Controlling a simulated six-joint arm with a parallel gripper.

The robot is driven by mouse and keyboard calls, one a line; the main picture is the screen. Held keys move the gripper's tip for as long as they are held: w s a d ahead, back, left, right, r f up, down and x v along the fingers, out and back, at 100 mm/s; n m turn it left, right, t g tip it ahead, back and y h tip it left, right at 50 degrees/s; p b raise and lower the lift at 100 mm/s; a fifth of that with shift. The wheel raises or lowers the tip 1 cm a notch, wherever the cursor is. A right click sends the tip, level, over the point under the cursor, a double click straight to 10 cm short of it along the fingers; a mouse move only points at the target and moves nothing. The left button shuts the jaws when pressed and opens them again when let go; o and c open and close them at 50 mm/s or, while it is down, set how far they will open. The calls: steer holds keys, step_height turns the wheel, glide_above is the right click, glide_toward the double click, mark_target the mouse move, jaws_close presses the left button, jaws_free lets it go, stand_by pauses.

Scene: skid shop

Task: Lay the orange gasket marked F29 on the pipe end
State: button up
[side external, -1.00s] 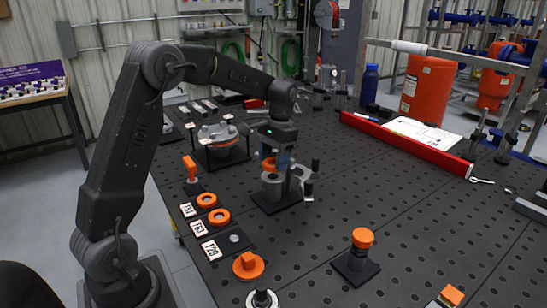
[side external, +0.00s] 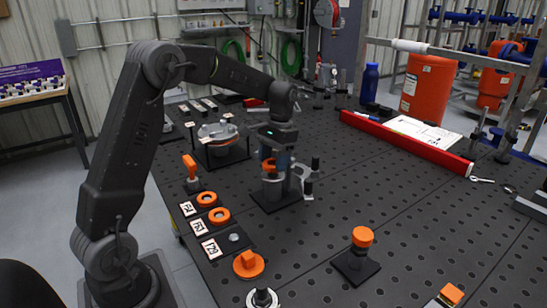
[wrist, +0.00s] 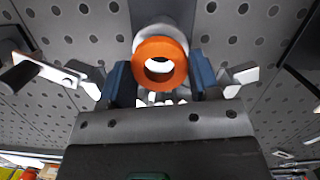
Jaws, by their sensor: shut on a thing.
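My gripper (side external: 271,170) points down above the pipe end, its blue fingers shut on an orange gasket (side external: 268,165). In the wrist view the gasket (wrist: 160,64) is a ring between the two fingers (wrist: 160,85), with its hole open. The grey upright pipe (side external: 272,188) stands on a dark base directly below; part of it shows behind the ring in the wrist view (wrist: 163,32). The fingers partly hide the pipe's top, and I cannot tell whether the gasket touches it. The card that seems to read F29 (side external: 212,249) lies beside a bare grey disc (side external: 234,237).
Two more orange rings (side external: 207,199) (side external: 219,216) lie by their cards. Clamp arms (side external: 304,174) stand close right of the pipe. A round fixture (side external: 218,140) stands behind left, an orange-capped post (side external: 361,245) at front right.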

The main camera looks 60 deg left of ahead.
steer(key=shift+f, duration=1.2)
steer(key=o, duration=1.2)
steer(key=shift+r, duration=0.2)
steer(key=shift+w+r, duration=0.15)
steer(key=shift+r, duration=0.7)
steer(key=shift+w+r, duration=0.15)
steer(key=shift+r, duration=2.35)
